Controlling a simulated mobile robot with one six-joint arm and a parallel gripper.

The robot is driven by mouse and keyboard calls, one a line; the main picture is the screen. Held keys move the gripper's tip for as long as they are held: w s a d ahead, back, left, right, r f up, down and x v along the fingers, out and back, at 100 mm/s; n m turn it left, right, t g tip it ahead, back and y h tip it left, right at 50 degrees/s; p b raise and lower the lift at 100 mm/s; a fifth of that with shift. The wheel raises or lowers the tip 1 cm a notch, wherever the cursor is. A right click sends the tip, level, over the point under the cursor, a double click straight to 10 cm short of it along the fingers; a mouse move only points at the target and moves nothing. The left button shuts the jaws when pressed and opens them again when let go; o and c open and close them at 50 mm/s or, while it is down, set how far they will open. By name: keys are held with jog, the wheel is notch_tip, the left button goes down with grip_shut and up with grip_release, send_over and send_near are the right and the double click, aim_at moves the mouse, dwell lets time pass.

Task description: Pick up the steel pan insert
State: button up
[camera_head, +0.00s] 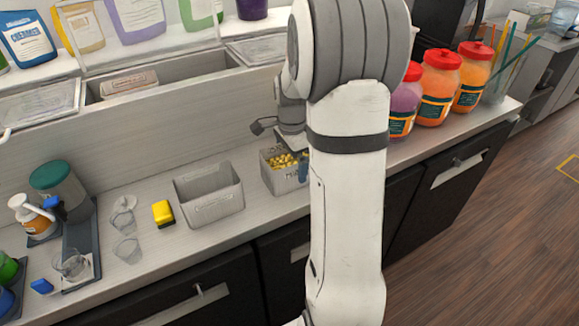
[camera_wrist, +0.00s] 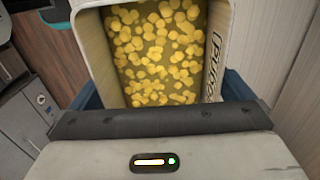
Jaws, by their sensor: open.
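A grey rectangular steel pan insert (camera_head: 285,180) holds yellow chunks and has lettering on its side. It stands on the counter, partly hidden behind my arm in the head view. In the wrist view the same pan insert (camera_wrist: 219,45) fills the upper middle, with the chunks inside. My gripper (camera_wrist: 165,92) is open, its blue fingers showing on either side of the pan's near end. I cannot tell whether they touch its walls. A second grey pan (camera_head: 209,200) stands to the left, seemingly empty.
A yellow sponge (camera_head: 163,213) and clear cups (camera_head: 127,249) are left of the pans. Red-lidded jars (camera_head: 439,87) stand to the right. A raised shelf (camera_head: 180,85) with bags and trays runs behind. Bare counter (camera_head: 248,200) lies between the two pans.

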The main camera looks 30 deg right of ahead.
jog(key=shift+f, duration=0.8)
jog(key=shift+c, duration=0.3)
jog(key=shift+r, duration=0.1)
jog(key=c, duration=1.3)
jog(key=shift+o, duration=0.2)
